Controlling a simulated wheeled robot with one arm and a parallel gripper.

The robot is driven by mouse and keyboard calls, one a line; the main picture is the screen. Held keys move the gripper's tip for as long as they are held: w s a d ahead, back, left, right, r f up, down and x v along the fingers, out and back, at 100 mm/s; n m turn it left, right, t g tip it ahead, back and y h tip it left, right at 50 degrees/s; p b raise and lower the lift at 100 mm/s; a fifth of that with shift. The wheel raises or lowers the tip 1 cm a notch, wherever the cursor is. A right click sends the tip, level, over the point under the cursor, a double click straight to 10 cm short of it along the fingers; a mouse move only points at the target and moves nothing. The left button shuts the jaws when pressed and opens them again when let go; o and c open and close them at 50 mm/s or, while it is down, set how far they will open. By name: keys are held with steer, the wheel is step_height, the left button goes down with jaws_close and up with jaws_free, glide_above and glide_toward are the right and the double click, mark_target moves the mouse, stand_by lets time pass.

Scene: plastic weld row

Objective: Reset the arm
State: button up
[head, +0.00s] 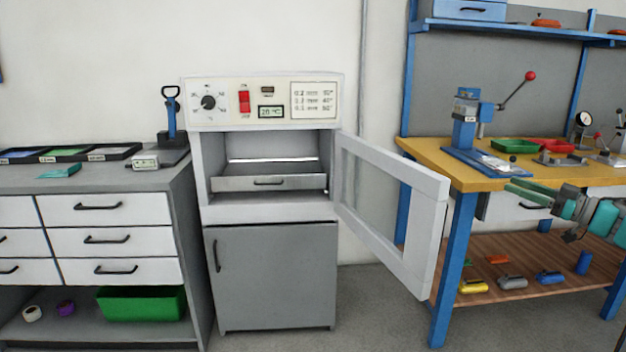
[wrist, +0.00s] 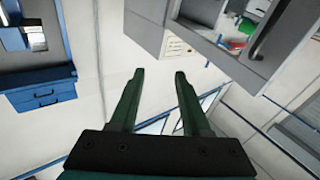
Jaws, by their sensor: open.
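My gripper (wrist: 158,73) is in the wrist view with its two dark green fingers spread apart and nothing between them. In the head view my gripper (head: 516,191) is at the right, its fingers pointing left, in front of the yellow workbench (head: 425,150). The arm behind it runs off the right edge of the picture. The jaws hold nothing.
A grey oven (head: 320,180) stands in the middle with its windowed door (head: 425,220) swung open to the right, toward the workbench. A blue press (head: 466,120) with a red-knobbed lever stands on the bench. A drawer cabinet (head: 110,218) is at the left.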

steer(key=w+a+r+m+t+h, duration=0.2)
steer(key=w+r+m+t+h, duration=0.45)
steer(key=w+r+h, duration=0.45)
steer(key=s+a+f+m+g+h, duration=0.35)
steer(key=s+a+f+g, duration=0.4)
steer(key=s+f, duration=0.45)
steer(key=s+a+f+m+g+h, duration=0.35)
steer(key=s+a+f+g, duration=0.25)
steer(key=s+a+f, duration=0.6)
steer(key=s+a+f+n+g+y, duration=0.1)
steer(key=s+a+f+g, duration=0.2)
steer(key=s, duration=0.8)
steer(key=s+a+f+n+g+y, duration=0.1)
steer(key=s+a+f+g+y, duration=0.1)
steer(key=s+a, duration=0.5)
steer(key=s+a+f+n+g+y, duration=0.2)
steer(key=s+a+f+g, duration=0.2)
steer(key=s, duration=1.2)
steer(key=shift+s+a+f, duration=0.35)
steer(key=shift+a+f, duration=0.3)
steer(key=shift+f, duration=0.1)
